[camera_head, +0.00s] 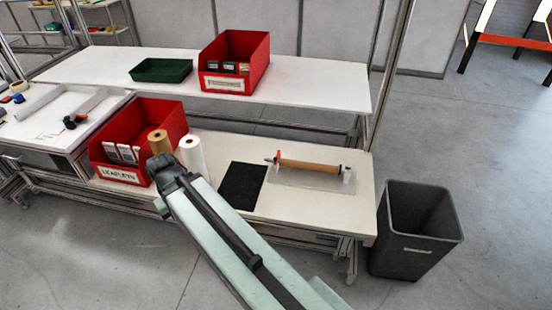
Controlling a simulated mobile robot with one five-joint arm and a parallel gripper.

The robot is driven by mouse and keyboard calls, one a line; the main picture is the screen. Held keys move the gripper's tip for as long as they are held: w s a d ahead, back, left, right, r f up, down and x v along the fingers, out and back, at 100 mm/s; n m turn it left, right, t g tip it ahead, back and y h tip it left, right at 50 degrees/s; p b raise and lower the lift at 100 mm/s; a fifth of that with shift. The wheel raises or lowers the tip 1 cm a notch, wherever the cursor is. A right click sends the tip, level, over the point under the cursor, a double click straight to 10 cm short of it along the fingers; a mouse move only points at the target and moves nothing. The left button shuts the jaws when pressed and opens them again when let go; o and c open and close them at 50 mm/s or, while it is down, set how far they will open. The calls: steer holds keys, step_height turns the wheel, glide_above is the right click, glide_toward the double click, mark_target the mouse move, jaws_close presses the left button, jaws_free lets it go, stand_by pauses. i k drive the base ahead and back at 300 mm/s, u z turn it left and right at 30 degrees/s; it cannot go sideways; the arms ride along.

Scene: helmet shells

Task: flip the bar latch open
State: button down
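I cannot pick out a bar latch for certain in the head view. A brown roller (310,167) lies across a clear sheet or plate on the lower worktop, with a small red and dark piece at its left end and a pale piece at its right end. My pale green arm rises from the bottom of the picture toward the upper left and ends in a dark joint in front of the left red bin. No gripper fingers show, so what my gripper does or holds is hidden.
The lower worktop (290,205) holds a black mat (242,186), a white roll (193,155), a tan roll (158,141) and a red leaflet bin (120,178). The upper shelf (320,90) holds another red bin (222,83) and a green tray (161,70). A grey waste bin (415,232) stands right.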

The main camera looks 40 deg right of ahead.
mark_target(275, 160)
steer(key=u, duration=0.1)
steer(key=i, duration=1)
steer(key=z, duration=0.1)
